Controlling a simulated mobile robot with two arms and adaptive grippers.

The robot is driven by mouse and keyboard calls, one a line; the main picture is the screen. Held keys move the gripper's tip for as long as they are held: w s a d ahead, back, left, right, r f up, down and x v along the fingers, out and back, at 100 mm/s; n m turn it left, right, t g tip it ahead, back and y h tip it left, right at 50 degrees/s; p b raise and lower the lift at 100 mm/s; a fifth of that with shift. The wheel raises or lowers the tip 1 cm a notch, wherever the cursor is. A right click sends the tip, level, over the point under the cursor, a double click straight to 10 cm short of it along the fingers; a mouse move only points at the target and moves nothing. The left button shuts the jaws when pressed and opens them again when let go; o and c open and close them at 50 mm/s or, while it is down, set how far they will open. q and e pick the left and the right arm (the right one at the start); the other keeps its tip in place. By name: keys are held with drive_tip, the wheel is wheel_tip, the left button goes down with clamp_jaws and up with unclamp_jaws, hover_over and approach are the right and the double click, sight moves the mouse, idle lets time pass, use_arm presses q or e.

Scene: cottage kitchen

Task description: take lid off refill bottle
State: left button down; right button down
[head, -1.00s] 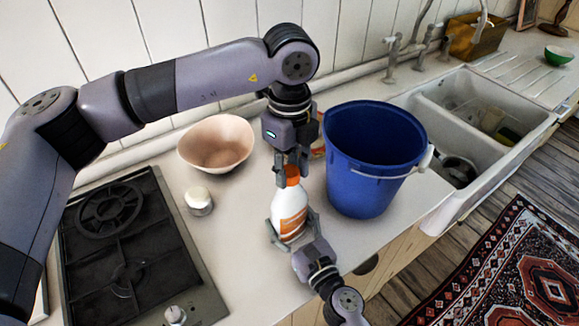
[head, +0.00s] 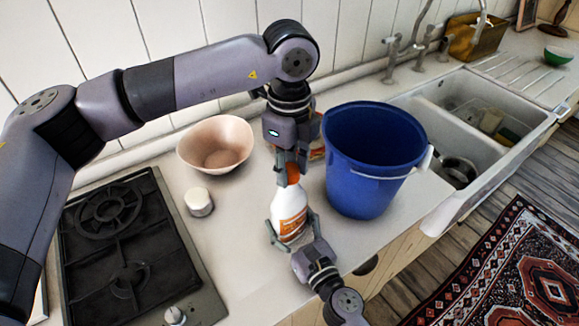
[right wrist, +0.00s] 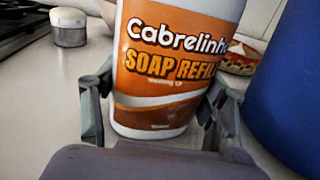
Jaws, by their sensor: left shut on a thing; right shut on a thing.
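The refill bottle (head: 287,219) is white with an orange label and stands upright on the counter. The right wrist view shows its "Soap Refill" label (right wrist: 170,68) close up. Its orange lid (head: 292,173) is on top, partly hidden by my left gripper's fingers. My left gripper (head: 290,168) comes down from above and is shut on the lid. My right gripper (head: 292,232) is shut around the lower bottle from the front, one finger on each side; its fingers also show in the right wrist view (right wrist: 155,115).
A blue bucket (head: 362,190) stands close to the right of the bottle. A pink bowl (head: 214,146) and a small white-lidded jar (head: 199,201) are to the left. A gas hob (head: 128,250) is further left, a sink (head: 425,108) on the right. Bare counter lies between hob and bottle.

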sight(289, 169)
use_arm(q)
drive_tip(key=shift+r, duration=0.85)
drive_tip(key=shift+r, duration=0.1)
drive_tip(key=shift+r, duration=1.95)
use_arm(e)
drive_tip(key=shift+c, duration=1.2)
unclamp_jaws()
